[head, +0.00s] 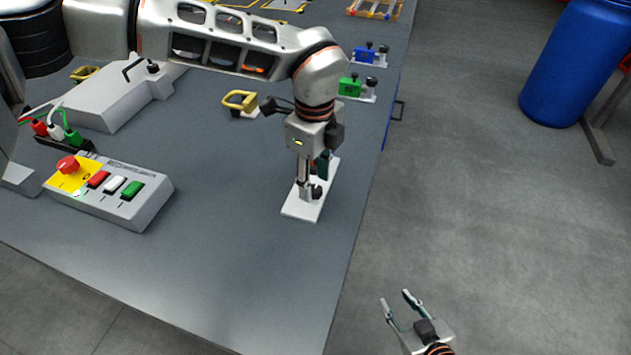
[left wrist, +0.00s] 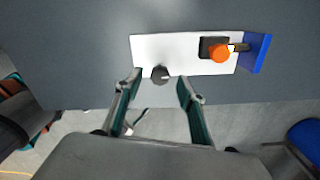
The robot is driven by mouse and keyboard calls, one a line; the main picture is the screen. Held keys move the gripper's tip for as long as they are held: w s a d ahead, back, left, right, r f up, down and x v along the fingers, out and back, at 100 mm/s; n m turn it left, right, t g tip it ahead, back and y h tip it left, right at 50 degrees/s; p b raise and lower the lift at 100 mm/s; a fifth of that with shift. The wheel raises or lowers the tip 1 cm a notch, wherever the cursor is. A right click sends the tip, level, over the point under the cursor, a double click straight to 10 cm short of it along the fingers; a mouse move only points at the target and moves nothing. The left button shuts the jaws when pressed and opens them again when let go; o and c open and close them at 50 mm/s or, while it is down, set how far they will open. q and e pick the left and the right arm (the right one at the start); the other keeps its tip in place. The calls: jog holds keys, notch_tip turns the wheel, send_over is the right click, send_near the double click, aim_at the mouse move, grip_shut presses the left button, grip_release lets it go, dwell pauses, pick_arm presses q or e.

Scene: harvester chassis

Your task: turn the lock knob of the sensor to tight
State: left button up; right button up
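A white plate (head: 299,208) lies on the grey bench under my left gripper (head: 309,194). In the left wrist view the plate (left wrist: 180,44) carries a dark round knob (left wrist: 160,74) with a light mark pointing right. Further along it are a black block with an orange round part (left wrist: 220,53) and an upright blue panel (left wrist: 259,52). My left gripper points down, its fingers (left wrist: 159,80) open on either side of the knob; contact cannot be told. In the head view the arm hides much of the fixture. My right gripper (head: 404,300) is open and empty beyond the bench's right edge.
Similar fixtures with a blue block (head: 363,54) and a green block (head: 350,86) stand behind along the bench edge. A control box with buttons (head: 125,205) is at left. A yellow handle (head: 238,101) lies nearby. A blue barrel (head: 575,65) stands on the floor at right.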

pick_arm(q)
jog(key=shift+f, duration=0.85)
jog(key=c, duration=1.1)
